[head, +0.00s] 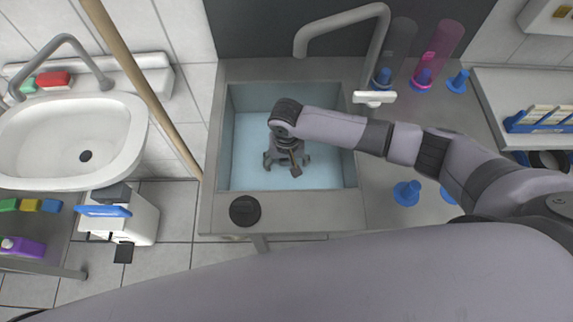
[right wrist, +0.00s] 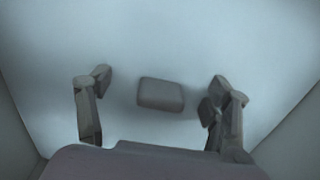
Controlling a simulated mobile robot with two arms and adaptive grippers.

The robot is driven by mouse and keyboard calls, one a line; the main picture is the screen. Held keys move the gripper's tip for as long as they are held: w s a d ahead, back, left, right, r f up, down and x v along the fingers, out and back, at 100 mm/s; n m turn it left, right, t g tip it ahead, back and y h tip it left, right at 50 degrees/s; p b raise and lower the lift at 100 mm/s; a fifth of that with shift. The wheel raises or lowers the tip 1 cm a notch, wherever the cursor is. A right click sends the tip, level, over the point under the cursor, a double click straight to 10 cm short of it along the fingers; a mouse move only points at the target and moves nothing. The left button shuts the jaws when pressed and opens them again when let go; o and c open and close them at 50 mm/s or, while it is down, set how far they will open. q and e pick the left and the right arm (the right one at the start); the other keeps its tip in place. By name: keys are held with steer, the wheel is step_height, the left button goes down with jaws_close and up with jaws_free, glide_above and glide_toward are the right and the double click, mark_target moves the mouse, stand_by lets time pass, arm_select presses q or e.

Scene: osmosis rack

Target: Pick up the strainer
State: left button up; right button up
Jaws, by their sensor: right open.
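My right gripper (head: 286,162) is open inside the light blue sink basin (head: 242,150). In the right wrist view its two fingers (right wrist: 160,82) stand wide apart. A small dark grey rounded block (right wrist: 160,94) shows between them against the basin floor, apart from both fingers. I cannot tell whether this block is the strainer. A round black piece (head: 245,210), which may be a strainer or plug, sits on the sink's front left rim, outside the basin. My left gripper is not in view.
A faucet (head: 340,22) arches over the sink's back. Clear and pink cylinders (head: 440,45) and blue stands (head: 407,193) are on the right counter. A wooden pole (head: 140,80) leans left of the sink, near a white washbasin (head: 60,140) and bin (head: 140,218).

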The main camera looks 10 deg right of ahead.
steer(key=shift+f, duration=0.25)
steer(key=shift+c, duration=0.3)
steer(key=c, duration=0.7)
steer(key=shift+r, duration=0.15)
steer(key=shift+c, duration=0.2)
step_height(320, 180, up, 18)
steer(key=p, duration=1.7)
steer(key=s+a, duration=0.3)
steer(key=s, duration=1.2)
steer(key=s+a, duration=0.3)
steer(key=s, duration=1.3)
steer(key=shift+s+a, duration=0.2)
